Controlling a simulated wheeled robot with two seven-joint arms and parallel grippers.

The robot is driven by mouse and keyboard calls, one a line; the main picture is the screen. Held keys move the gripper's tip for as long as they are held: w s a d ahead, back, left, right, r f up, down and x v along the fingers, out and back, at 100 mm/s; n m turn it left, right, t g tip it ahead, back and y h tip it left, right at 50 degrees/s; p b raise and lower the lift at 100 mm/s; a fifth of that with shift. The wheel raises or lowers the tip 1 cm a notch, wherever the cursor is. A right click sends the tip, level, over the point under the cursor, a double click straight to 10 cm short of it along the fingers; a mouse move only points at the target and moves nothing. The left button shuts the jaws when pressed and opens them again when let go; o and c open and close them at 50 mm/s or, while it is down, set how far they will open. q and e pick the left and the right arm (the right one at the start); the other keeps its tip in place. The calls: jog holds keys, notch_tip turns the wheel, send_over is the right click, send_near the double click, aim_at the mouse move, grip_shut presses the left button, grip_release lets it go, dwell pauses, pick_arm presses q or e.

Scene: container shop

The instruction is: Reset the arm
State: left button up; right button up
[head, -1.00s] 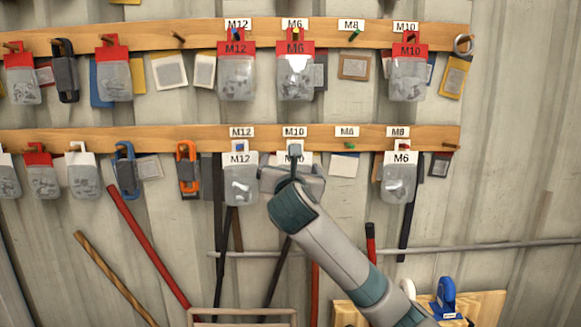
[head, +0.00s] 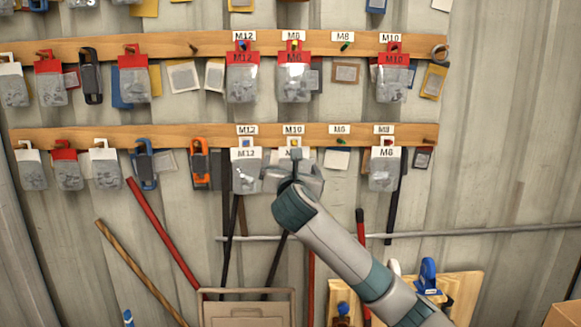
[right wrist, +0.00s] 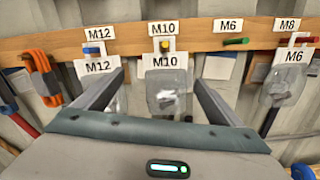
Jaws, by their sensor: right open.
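My right gripper (head: 295,160) is in front of the lower wooden rail, at the M10 spot. Its two fingers (right wrist: 155,88) are open in the right wrist view. A clear bag with a white M10 header (right wrist: 166,85) hangs on the yellow peg and shows between the fingers, beyond them. In the head view my gripper mostly hides this bag. The white-header M12 bag (head: 245,175) hangs to the left, and it also shows in the right wrist view (right wrist: 98,68). My left gripper is not in view.
A white-header M6 bag (right wrist: 290,75) hangs under the M8 label. The green peg (right wrist: 236,41) under the M6 label is empty. Red-header bags (head: 242,80) hang on the upper rail. Long-handled tools (head: 160,230) lean below, and a wooden stand (head: 465,295) is at lower right.

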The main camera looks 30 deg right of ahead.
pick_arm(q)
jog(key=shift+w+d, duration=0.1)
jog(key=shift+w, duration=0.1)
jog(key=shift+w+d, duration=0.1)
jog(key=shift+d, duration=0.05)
